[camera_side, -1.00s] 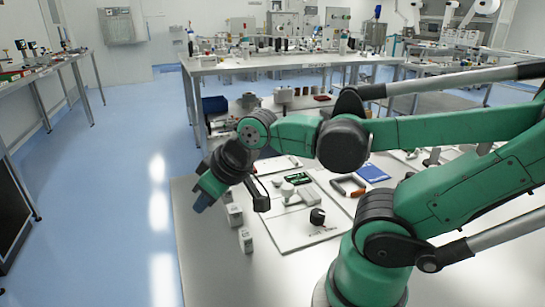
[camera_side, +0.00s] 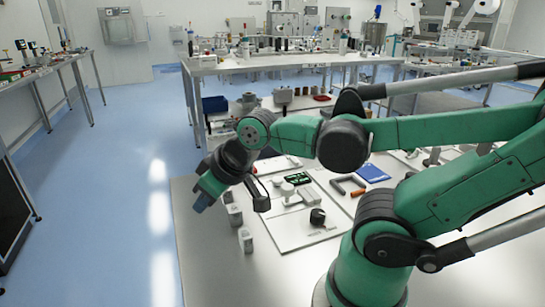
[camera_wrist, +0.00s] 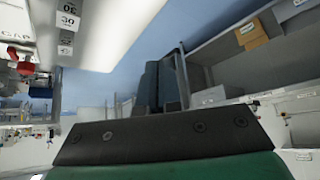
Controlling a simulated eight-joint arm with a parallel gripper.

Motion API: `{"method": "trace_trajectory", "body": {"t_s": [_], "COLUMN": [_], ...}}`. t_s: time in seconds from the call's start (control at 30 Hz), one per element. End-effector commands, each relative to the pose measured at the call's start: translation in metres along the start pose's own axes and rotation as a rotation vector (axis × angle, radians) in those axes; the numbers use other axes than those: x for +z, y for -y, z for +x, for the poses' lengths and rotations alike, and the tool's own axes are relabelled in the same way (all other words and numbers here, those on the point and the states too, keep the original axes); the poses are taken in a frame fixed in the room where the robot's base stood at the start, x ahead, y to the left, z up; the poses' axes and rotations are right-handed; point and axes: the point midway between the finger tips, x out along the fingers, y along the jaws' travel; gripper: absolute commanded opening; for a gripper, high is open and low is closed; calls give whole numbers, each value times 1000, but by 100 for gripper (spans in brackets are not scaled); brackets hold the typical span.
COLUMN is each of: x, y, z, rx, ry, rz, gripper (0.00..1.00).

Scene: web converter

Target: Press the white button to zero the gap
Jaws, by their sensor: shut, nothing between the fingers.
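A white panel (camera_side: 274,237) lies on the table in the side view. It carries a small green display (camera_side: 297,178), a pale T-shaped part (camera_side: 291,197) and a black knob (camera_side: 317,217). A small pale spot (camera_side: 277,182) left of the display may be the white button, but it is too small to tell. My gripper (camera_side: 201,204) is shut and empty, left of the panel and tilted down to the left, apart from it. Its dark blue fingers (camera_wrist: 161,85) point away in the wrist view, where no button can be made out.
Two small pale blocks, one farther (camera_side: 234,215) and one nearer (camera_side: 245,240), stand between the gripper and the panel. The table's left edge is close to the gripper.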

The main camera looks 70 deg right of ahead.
Motion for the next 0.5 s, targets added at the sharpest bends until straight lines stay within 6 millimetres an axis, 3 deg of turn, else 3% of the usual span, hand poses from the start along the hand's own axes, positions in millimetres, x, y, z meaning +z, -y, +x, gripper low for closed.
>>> {"method": "trace_trajectory", "body": {"t_s": [0.17, 0.27, 0.37, 0.5], "x": [-6, -15, -24, -28], "y": [-12, -36, -75, -143], "z": [2, 6, 10, 12], "rx": [20, 58, 114, 201], "ry": [-9, -27, -62, -138], "rz": [73, 207, 406, 716], "gripper": [0, 0, 0, 0]}}
